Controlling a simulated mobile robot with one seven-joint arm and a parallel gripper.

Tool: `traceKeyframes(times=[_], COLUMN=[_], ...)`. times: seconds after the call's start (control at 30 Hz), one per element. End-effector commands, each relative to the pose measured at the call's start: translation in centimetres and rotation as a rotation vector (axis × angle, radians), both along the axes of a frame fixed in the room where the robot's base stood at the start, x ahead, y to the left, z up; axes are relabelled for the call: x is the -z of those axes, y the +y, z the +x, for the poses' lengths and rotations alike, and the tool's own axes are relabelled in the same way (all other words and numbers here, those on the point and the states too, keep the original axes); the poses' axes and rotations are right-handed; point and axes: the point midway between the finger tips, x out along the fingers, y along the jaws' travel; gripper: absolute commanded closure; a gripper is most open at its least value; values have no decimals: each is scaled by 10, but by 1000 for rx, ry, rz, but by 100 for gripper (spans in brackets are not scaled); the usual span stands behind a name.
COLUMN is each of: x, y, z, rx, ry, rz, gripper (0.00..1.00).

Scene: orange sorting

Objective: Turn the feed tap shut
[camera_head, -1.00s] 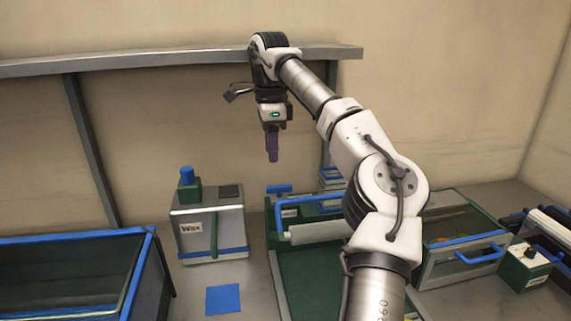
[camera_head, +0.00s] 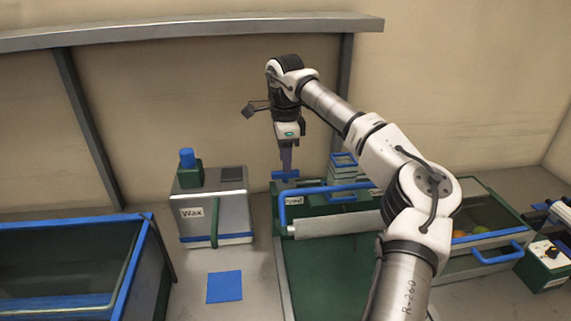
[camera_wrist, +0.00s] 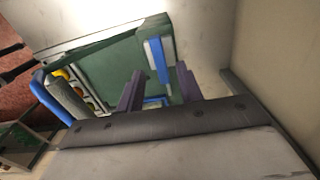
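The feed tap has a blue bar handle (camera_head: 285,176), lying left to right in the head view above a white label that reads roughly "Feed". The blue handle also shows in the wrist view (camera_wrist: 158,62), over a green surface. My gripper (camera_head: 286,164) points straight down, its fingertips just above or at the handle; the head view does not settle whether they touch. In the wrist view my gripper (camera_wrist: 160,84) has its two dark purple fingers apart, with a clear gap and nothing held. The handle shows in line with that gap. The tap's lower part is mostly hidden.
A blue rail and pale roller (camera_head: 335,226) stand in front of the tap over a green bed. The Wax box (camera_head: 212,212) is to the left, a small stack of trays (camera_head: 343,172) to the right. A fruit box (camera_head: 485,250) and a blue-rimmed bin (camera_head: 140,225) flank them.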

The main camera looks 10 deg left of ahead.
Motion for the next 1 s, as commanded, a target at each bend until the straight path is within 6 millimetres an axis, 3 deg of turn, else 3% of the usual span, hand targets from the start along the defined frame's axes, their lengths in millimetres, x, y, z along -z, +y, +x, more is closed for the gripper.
traceKeyframes(times=[0.23,0.57,0.87,1.0], x=[28,34,34,34], y=[0,0,0,0], z=[0,0,0,0], rx=[1,1,1,1], ry=[-1,-1,-1,-1], rz=[1,0,0,0], gripper=[64,64,99,100])
